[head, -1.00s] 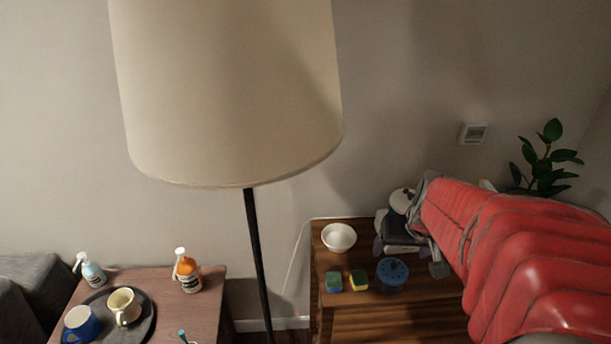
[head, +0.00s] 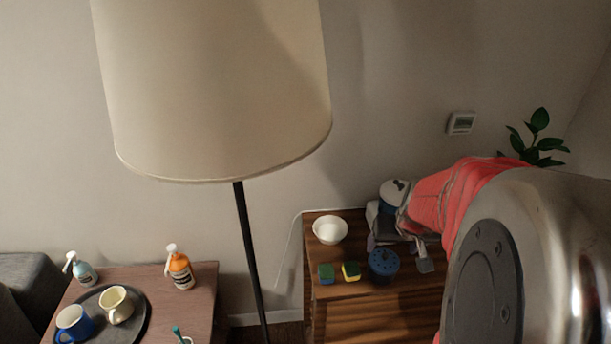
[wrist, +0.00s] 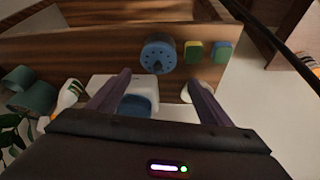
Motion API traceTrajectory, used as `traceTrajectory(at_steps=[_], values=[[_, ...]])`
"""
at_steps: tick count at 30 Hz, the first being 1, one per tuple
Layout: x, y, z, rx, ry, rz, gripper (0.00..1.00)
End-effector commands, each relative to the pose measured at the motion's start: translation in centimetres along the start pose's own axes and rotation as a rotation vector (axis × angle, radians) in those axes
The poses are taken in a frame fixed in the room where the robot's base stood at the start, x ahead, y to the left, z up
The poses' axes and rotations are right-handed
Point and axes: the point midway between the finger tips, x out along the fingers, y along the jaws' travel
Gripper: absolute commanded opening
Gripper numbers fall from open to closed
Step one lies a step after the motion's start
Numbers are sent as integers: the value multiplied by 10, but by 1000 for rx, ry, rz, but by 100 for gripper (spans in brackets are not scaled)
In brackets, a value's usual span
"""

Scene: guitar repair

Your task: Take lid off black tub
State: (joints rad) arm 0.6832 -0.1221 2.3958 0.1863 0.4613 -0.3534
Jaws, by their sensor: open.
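I cannot make out a plainly black tub. A round dark blue tub (head: 383,264) with a dotted top stands near the front edge of the wooden table. It also shows beyond my fingertips in the wrist view (wrist: 158,56). A white-topped container (head: 393,192) with a dark knob and blue below stands at the back, partly hidden by my arm. My gripper (head: 399,252) is open over the table, just behind the dotted tub. In the wrist view, my gripper (wrist: 158,79) has nothing held between its fingers; a white object (wrist: 120,88) with a blue part lies below.
A white bowl (head: 330,229) and two sponges (head: 326,274) (head: 351,271) are left of the dotted tub. A floor lamp (head: 215,90) stands between this table and a brown table (head: 200,310) with bottles and mugs. A plant (head: 537,140) is at the right.

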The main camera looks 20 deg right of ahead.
Motion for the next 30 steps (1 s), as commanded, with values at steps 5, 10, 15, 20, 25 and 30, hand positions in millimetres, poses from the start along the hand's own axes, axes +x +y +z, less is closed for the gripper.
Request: traceTrajectory(at_steps=[5, 10, 15, 20, 25, 30], values=[[20, 0, 1, 2, -4, -1, 73], [35, 0, 1, 0, -2, 0, 73], [39, 0, 0, 1, -1, 0, 73], [39, 0, 0, 1, 0, 0, 73], [41, 0, 1, 2, -1, 0, 73], [52, 2, 1, 1, -3, 0, 73]])
